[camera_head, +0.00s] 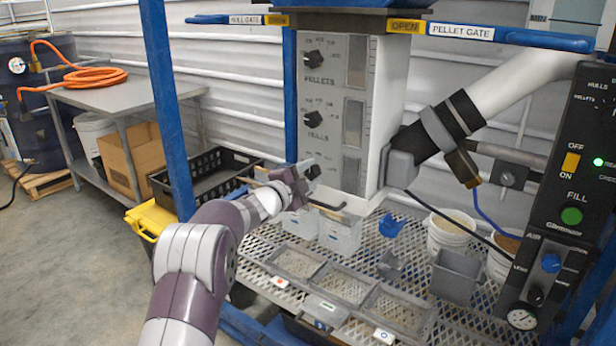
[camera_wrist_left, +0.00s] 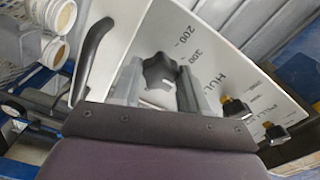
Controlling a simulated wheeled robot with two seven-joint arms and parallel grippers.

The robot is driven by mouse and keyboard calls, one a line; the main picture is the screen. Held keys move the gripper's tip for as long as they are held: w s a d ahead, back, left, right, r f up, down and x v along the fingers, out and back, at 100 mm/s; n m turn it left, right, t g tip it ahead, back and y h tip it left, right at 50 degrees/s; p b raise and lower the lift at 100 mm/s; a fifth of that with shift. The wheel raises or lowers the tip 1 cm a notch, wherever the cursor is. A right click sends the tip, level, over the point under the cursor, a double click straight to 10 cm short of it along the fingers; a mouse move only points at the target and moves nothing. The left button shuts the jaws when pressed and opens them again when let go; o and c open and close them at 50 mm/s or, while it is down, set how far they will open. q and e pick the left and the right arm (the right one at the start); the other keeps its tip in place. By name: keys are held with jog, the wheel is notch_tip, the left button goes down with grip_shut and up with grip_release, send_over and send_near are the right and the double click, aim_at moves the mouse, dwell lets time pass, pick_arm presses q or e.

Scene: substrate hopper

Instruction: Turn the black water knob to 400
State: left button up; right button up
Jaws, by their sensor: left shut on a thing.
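The white control panel (camera_head: 333,110) stands upright at the centre of the head view, with the black pellets knob (camera_head: 313,59) above the black hulls knob (camera_head: 314,119). My left gripper (camera_head: 307,174) is at the panel's lower left and mostly covers the water knob there. In the left wrist view the star-shaped black water knob (camera_wrist_left: 160,70) lies between the two grey fingers of my left gripper (camera_wrist_left: 160,88), which is shut on it. Scale marks 200 and 300 show near the knob; its pointer and the 400 mark cannot be made out. My right gripper is not in view.
Clear bins (camera_head: 341,234) stand below the panel on the mesh shelf (camera_head: 262,262). A black crate (camera_head: 208,172) is left of my arm. A blue post (camera_head: 166,100) rises close to my left arm. A thick white pipe (camera_head: 500,85) slopes down at right.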

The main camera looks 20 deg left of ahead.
pick_arm(q)
jog(key=o, duration=1.1)
jog(key=shift+c, duration=0.2)
jog(key=v, duration=1.2)
jog(key=shift+s+b, duration=0.3)
jog(key=shift+b, duration=0.05)
jog(key=shift+a, duration=0.1)
